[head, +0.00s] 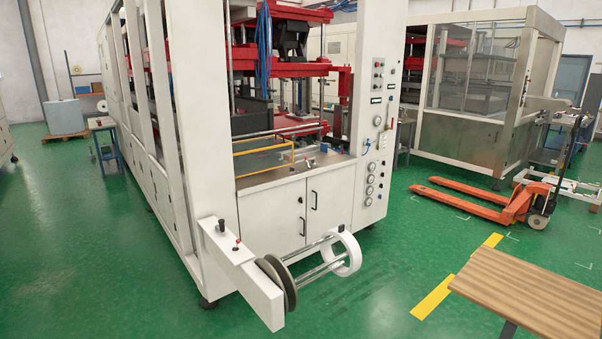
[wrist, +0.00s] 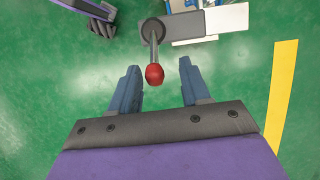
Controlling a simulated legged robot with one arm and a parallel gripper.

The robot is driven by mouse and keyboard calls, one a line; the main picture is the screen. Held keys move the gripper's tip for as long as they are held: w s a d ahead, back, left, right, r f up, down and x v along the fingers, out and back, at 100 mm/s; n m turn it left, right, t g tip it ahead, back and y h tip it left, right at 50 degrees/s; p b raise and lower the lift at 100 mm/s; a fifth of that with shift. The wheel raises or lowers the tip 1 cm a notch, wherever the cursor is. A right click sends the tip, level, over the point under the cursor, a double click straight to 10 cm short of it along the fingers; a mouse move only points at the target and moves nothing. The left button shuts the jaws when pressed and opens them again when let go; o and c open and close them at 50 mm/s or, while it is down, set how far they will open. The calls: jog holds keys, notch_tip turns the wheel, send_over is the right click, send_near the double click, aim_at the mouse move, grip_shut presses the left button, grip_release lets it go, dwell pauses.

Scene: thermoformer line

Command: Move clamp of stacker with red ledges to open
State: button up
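In the wrist view a lever with a red ball knob (wrist: 154,75) sticks out from a round dark grey pivot (wrist: 153,30) beside a flat grey bracket (wrist: 200,27). My gripper (wrist: 160,68) is open, with its two blue-grey fingers apart. The knob lies between the fingertips in the picture, with gaps on both sides; its depth is hard to tell. My gripper does not show in the head view. There, a tall white machine (head: 329,205) holds red ledges (head: 305,66). I cannot tell whether the lever belongs to this machine, and no clamp jaws are clearly visible.
In the head view a reel holder (head: 255,290) juts from the white machine. An orange pallet truck (head: 480,199) stands at right, and a wooden tabletop (head: 535,290) at lower right. A yellow floor stripe (wrist: 281,90) runs right of my gripper. Green floor between them is clear.

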jog(key=shift+o, duration=0.3)
jog(key=shift+w+d+r, duration=0.2)
jog(key=shift+d, duration=0.4)
notch_tip(320, 180, up, 7)
jog(key=p, duration=0.4)
jog(key=shift+a, duration=0.15)
